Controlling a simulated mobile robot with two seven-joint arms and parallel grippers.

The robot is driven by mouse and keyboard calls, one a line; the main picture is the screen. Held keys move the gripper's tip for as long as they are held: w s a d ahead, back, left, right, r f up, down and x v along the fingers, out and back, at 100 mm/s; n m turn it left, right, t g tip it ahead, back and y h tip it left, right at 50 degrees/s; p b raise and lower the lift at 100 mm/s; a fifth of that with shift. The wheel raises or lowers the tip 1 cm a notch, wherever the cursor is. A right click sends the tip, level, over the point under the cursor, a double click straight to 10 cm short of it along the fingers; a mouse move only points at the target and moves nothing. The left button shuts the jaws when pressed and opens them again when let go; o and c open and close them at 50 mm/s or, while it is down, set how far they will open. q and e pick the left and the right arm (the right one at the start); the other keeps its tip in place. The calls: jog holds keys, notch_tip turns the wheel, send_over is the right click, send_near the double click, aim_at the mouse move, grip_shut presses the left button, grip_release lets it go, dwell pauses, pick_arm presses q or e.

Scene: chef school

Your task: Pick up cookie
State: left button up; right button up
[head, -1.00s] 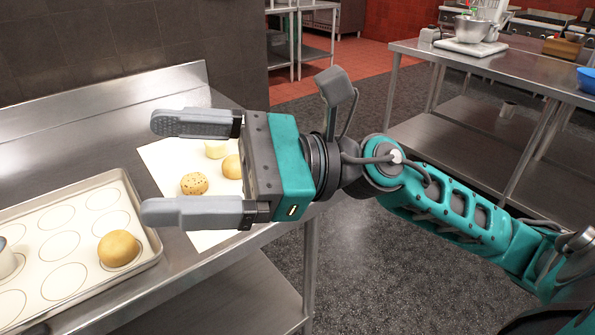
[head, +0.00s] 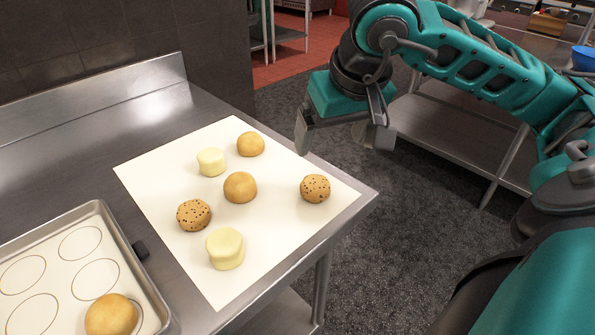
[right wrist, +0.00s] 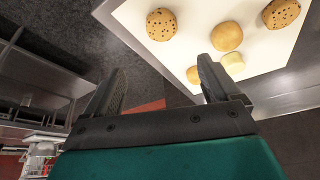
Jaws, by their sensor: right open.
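"Cookie" could fit several round pieces on a white sheet (head: 150,180). Two speckled cookies lie there, one at the right (head: 315,188) and one at the left (head: 194,214). Two plain tan rounds lie at the middle (head: 240,187) and back (head: 250,144). Two pale thick rounds lie at the front (head: 225,248) and back (head: 211,161). My right gripper (head: 341,134) is open and empty, pointing down, off the sheet's right corner beyond the table edge. In the right wrist view, a speckled cookie (right wrist: 160,23) shows above and between the fingers (right wrist: 163,70). My left gripper is out of view.
A baking tray (head: 122,240) with printed circles stands at the left, with a tan round (head: 111,315) on it. The steel table (head: 50,180) has a raised back edge (head: 100,95). Another steel table stands at the back right, across open floor (head: 400,230).

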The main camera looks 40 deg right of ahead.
jog(key=b, duration=0.1)
send_over(315, 182)
jog(key=s, duration=0.2)
jog(key=f, duration=0.7)
jog(key=shift+w+d, duration=0.15)
jog(key=shift+w, duration=0.05)
jog(key=shift+s+a+b+x, duration=0.15)
jog(key=shift+x, duration=1.2)
jog(key=shift+s+a+b+x, duration=0.1)
jog(key=shift+a+b+x, duration=0.05)
jog(key=shift+x, duration=1.15)
jog(key=shift+a+f, duration=0.15)
jog(key=shift+c, duration=0.2)
jog(key=c, duration=1.1)
